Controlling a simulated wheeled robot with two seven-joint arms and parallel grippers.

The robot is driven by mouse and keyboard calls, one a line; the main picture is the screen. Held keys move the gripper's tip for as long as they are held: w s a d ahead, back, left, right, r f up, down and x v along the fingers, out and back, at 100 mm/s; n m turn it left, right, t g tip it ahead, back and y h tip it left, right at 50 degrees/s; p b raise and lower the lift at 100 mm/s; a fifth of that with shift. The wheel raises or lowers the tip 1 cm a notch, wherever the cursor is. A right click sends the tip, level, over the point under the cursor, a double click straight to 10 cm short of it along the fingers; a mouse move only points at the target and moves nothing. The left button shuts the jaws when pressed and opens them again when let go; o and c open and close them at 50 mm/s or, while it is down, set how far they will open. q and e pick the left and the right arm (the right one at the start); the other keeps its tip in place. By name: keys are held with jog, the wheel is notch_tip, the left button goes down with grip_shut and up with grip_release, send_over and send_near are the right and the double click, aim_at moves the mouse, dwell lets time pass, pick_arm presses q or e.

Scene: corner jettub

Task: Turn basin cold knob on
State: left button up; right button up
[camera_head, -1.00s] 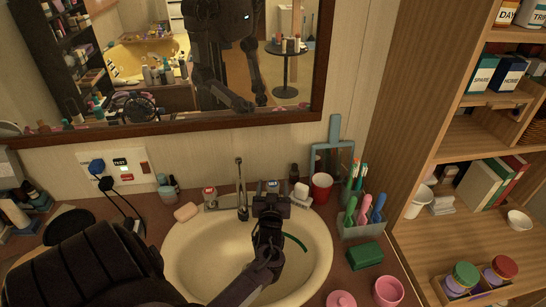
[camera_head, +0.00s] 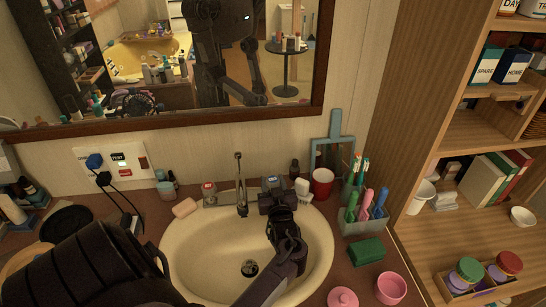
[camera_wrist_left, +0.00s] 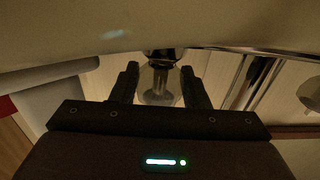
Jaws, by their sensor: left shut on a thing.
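The basin (camera_head: 190,245) is a cream oval sink set in the counter, with a tall metal faucet (camera_head: 241,185) at its back. The cold knob (camera_head: 271,182), with a blue-marked top, is right of the faucet. The hot knob (camera_head: 209,188), with a red mark, is left of it. My left gripper (camera_head: 273,194) reaches across the basin to the cold knob and is shut on it. In the left wrist view, a clear knob body (camera_wrist_left: 159,88) sits between the two dark fingers (camera_wrist_left: 160,70). The gripper hides the knob's lower part. My right gripper does not show.
A white bottle (camera_head: 302,189) and a red cup (camera_head: 322,183) stand close right of the cold knob. A holder with brushes (camera_head: 365,222) and a green sponge (camera_head: 366,251) are farther right. Soap (camera_head: 185,208) lies left. A mirror (camera_head: 170,120) hangs behind.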

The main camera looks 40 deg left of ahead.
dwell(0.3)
pick_arm(q)
jog(key=o, duration=1)
jog(key=shift+c, duration=0.2)
